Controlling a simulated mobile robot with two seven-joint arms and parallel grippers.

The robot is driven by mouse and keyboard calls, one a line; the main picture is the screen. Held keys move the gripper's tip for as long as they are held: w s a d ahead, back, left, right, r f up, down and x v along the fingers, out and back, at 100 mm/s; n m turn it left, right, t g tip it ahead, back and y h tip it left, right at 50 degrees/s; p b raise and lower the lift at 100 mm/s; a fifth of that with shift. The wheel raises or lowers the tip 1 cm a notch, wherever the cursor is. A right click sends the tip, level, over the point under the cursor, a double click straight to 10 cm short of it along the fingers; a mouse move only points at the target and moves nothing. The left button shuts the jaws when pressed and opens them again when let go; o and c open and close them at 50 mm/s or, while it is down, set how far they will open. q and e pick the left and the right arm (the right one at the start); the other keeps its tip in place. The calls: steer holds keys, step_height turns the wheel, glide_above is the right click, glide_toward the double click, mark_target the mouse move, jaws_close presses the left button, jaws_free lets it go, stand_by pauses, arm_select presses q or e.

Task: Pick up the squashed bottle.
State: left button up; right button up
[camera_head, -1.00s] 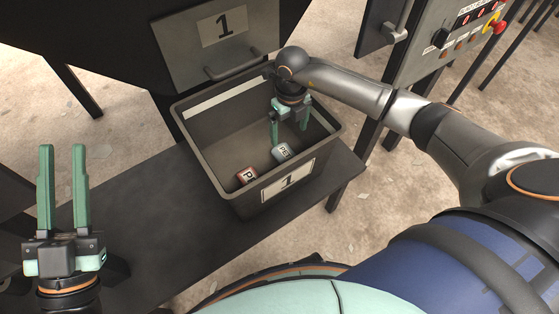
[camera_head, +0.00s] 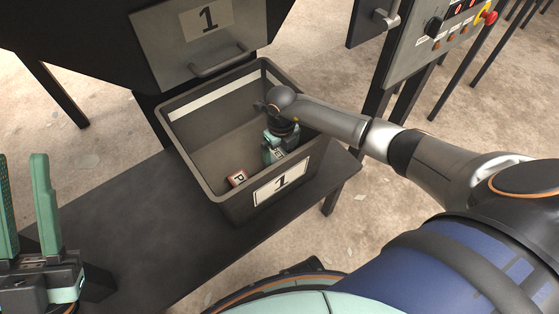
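The bin (camera_head: 207,185) marked 1 holds two small items. I cannot tell which is the squashed bottle. My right gripper (camera_head: 273,157) reaches down inside the bin at the pale item. Its fingertips are mostly hidden, so I cannot tell if it grips. My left gripper (camera_head: 21,160) is open and empty at the left edge, outside the bin.
The bin stands on a dark bench (camera_head: 130,225) with free room to its left. A drum housing with a handled hatch (camera_head: 200,40) marked 1 is behind it. A control panel with a red button (camera_head: 489,17) is at upper right.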

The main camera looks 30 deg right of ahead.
steer(key=shift+f, duration=0.45)
steer(key=shift+r, duration=0.1)
steer(key=c, duration=1.3)
